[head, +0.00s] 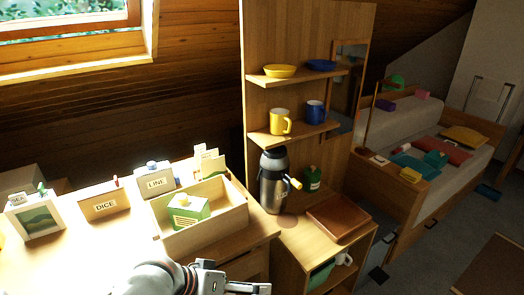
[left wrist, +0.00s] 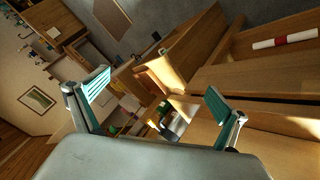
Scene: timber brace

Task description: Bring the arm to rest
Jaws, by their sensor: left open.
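My left gripper (head: 238,278) is at the bottom edge of the head view, in front of the table and below the open wooden box (head: 238,222). Its arm comes in from the lower left. In the left wrist view the two teal-padded fingers (left wrist: 158,100) stand wide apart with nothing between them. The gripper is open and empty. It appears apart from the box, which holds a green and white carton (head: 183,214). My right gripper is in neither view.
Boxes marked DICE (head: 105,205) and LINE (head: 156,181) stand on the lit table. A steel flask (head: 273,186) and a brown tray (head: 338,221) are on the cabinet to the right. Shelves above hold a yellow mug (head: 280,122) and a blue mug (head: 315,112). Grey floor (head: 440,225) lies right.

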